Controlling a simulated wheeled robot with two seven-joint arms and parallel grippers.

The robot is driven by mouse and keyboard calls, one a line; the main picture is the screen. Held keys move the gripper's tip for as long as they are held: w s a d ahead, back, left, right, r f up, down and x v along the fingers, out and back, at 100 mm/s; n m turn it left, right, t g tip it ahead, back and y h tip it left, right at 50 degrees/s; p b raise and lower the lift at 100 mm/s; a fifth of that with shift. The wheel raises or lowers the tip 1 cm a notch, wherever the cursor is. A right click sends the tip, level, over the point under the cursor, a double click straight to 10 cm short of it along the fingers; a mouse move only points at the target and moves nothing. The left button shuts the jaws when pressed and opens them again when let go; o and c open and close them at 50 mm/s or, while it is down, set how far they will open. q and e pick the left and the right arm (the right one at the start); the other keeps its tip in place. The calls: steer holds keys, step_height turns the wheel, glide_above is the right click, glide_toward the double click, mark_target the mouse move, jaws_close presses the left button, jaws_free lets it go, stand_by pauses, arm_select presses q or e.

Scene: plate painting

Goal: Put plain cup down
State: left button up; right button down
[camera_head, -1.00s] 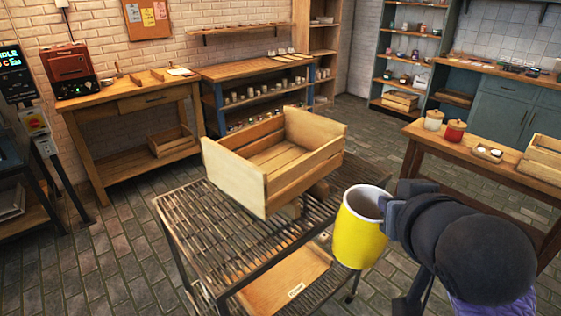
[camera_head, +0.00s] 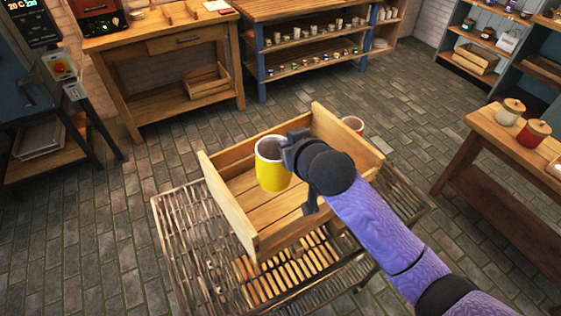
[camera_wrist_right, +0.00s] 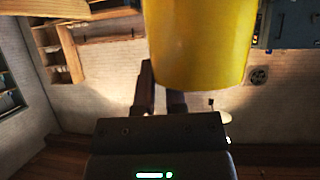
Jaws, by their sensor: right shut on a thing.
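A yellow cup (camera_head: 271,172) with a pale rim is upright in my right gripper (camera_head: 290,158). The gripper holds it at its side, over the left part of the open wooden crate (camera_head: 233,215). I cannot tell how far its base is above the crate floor. The cup also fills the upper middle of the right wrist view (camera_wrist_right: 200,45), between the gripper fingers (camera_wrist_right: 160,95) and the camera's far scene. My left gripper is not in view.
The crate stands on a slatted metal rack cart (camera_head: 190,240). Another cup (camera_head: 352,123) shows behind the arm at the crate's far right; inside or behind is unclear. A wooden table (camera_head: 500,135) with lidded jars (camera_head: 533,133) stands at the right.

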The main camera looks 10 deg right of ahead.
steer(key=shift+s+a+f+n+y, duration=0.15)
steer(key=shift+a+f, duration=0.1)
steer(key=shift+f, duration=0.25)
steer(key=shift+s+a+f+n+y, duration=0.1)
steer(key=shift+a+f+n+y, duration=0.1)
steer(key=shift+f, duration=0.3)
step_height(320, 180, down, 10)
steer(key=b, duration=0.2)
steer(key=shift+r+b, duration=0.2)
steer(key=shift+b, duration=0.1)
steer(key=c, duration=1)
jaws_free()
steer(key=shift+w+f, duration=0.1)
steer(key=shift+f, duration=0.05)
steer(key=shift+c, duration=0.2)
steer(key=o, duration=0.3)
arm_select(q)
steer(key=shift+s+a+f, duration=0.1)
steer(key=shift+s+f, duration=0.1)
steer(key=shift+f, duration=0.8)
arm_select(e)
steer(key=shift+o, duration=0.2)
